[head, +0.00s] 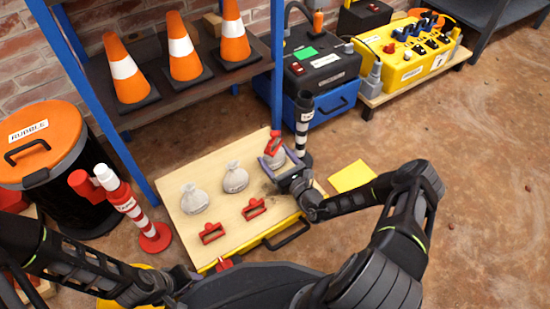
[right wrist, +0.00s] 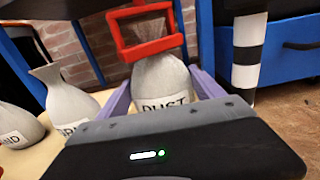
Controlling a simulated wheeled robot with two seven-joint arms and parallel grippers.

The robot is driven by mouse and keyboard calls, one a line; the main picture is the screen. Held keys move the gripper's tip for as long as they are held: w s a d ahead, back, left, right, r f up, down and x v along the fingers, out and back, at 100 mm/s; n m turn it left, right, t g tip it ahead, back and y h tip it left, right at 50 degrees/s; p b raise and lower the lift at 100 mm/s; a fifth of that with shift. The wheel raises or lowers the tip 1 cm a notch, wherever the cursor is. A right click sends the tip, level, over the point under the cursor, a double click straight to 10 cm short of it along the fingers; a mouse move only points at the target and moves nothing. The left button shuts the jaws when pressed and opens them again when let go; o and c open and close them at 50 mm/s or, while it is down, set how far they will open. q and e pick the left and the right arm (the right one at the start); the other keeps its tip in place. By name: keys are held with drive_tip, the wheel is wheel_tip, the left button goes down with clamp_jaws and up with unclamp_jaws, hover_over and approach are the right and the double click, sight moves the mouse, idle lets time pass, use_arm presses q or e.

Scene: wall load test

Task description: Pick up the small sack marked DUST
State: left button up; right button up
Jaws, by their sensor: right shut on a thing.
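The small grey sack marked DUST (right wrist: 163,88) stands between the two purple fingers of my right gripper (right wrist: 165,95) in the right wrist view. A red frame-shaped clip (right wrist: 146,32) is at its neck. In the head view the sack (head: 277,160) is at the right end of the wooden board, and my right gripper (head: 275,162) is shut around it. Its base is hidden, so I cannot tell whether it touches the board. My left arm (head: 140,288) is low at the left; its fingers are not clear.
Two other sacks (head: 194,199) (head: 235,177) and two red clips (head: 212,233) (head: 254,208) lie on the board (head: 200,170). A striped post (head: 303,125) stands close behind my right gripper. A red-white post (head: 130,210) stands left. A blue-framed shelf with cones (head: 185,60) is behind.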

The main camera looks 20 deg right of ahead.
wheel_tip(320, 180, up, 8)
drive_tip(key=p, duration=0.4)
drive_tip(key=shift+r, duration=0.35)
